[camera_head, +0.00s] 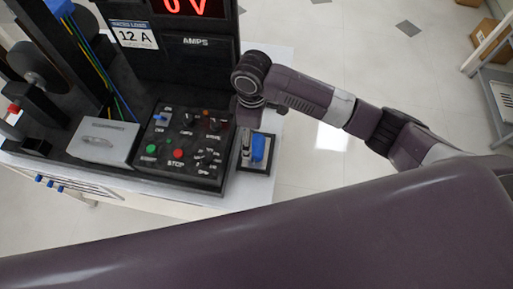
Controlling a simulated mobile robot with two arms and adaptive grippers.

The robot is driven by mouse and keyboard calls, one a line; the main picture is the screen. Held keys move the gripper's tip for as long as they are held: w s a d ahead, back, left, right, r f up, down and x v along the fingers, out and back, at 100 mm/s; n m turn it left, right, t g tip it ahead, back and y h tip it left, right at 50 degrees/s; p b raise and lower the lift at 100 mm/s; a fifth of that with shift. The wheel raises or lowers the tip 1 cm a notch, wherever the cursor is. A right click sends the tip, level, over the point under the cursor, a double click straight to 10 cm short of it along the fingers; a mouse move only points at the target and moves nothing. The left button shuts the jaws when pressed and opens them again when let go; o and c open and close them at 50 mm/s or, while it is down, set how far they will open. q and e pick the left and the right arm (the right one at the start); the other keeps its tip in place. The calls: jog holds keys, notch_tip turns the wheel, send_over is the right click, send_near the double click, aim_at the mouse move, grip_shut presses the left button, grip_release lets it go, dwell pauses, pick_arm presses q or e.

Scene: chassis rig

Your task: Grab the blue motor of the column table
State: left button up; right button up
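A small blue motor (258,147) stands upright on a dark square plate (262,168) at the right end of the bench, beside the control panel. My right arm comes in from the right, and its wrist is above and slightly left of the motor. My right gripper (247,131) points down close to the motor's left side. Its fingers are small and partly hidden, so I cannot tell whether they touch the motor or are open. My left gripper is not in view.
The control panel (185,147) with knobs and buttons is just left of the motor. A tall meter unit (190,55) stands behind it, and a grey box (103,140) lies further left. Open floor is to the right, with a shelf (492,85) at the far right.

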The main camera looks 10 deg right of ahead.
aim_at(255, 144)
jog(key=shift+w+d+r, duration=0.1)
jog(key=shift+w+d, duration=0.2)
jog(key=shift+d, duration=0.05)
jog(key=shift+d+f, duration=0.1)
jog(key=shift+f, duration=0.1)
notch_tip(255, 144, down, 6)
jog(key=shift+s+d+f+p, duration=0.1)
jog(key=shift+s+p, duration=0.05)
jog(key=shift+p, duration=0.85)
jog(key=shift+f, duration=0.5)
jog(key=c, duration=1.7)
jog(key=shift+r, duration=0.1)
